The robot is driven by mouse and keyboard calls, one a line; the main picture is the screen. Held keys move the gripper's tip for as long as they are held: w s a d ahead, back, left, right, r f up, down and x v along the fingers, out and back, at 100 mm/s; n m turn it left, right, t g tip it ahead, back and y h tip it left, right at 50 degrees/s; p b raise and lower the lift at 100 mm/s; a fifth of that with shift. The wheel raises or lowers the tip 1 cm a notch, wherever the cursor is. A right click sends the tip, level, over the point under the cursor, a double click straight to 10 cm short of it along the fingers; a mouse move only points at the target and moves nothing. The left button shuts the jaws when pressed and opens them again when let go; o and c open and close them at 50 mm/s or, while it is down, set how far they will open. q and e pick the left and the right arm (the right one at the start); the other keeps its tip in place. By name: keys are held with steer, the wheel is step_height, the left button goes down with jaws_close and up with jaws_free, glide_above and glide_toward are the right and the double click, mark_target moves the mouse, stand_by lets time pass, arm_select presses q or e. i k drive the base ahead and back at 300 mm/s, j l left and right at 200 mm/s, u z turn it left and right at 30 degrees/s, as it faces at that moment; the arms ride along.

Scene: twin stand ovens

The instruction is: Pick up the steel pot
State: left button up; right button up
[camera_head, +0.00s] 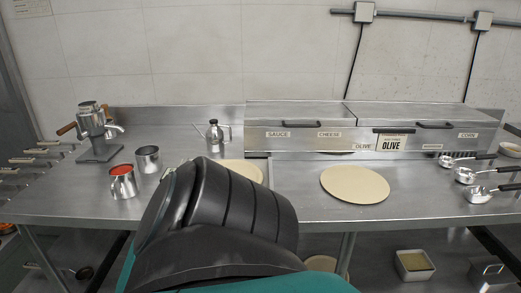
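Several steel vessels stand on the steel counter, and I cannot tell which one is the steel pot. One steel pot (123,187) holds red sauce at the counter's left front. An empty-looking steel cup (149,164) stands just behind it to the right. A black part of my own arm fills the lower middle and hides part of the counter. No gripper fingers show in the camera_head view. I see nothing held.
A steel device with wooden handles (96,128) stands at the back left. A pale dough disc (354,184) lies right of centre; another (242,169) is partly behind my arm. Several steel ladles (478,194) lie at the right. A lidded, labelled steel topping unit (300,139) lines the back.

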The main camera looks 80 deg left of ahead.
mark_target(149, 160)
steer(key=u, duration=3.4)
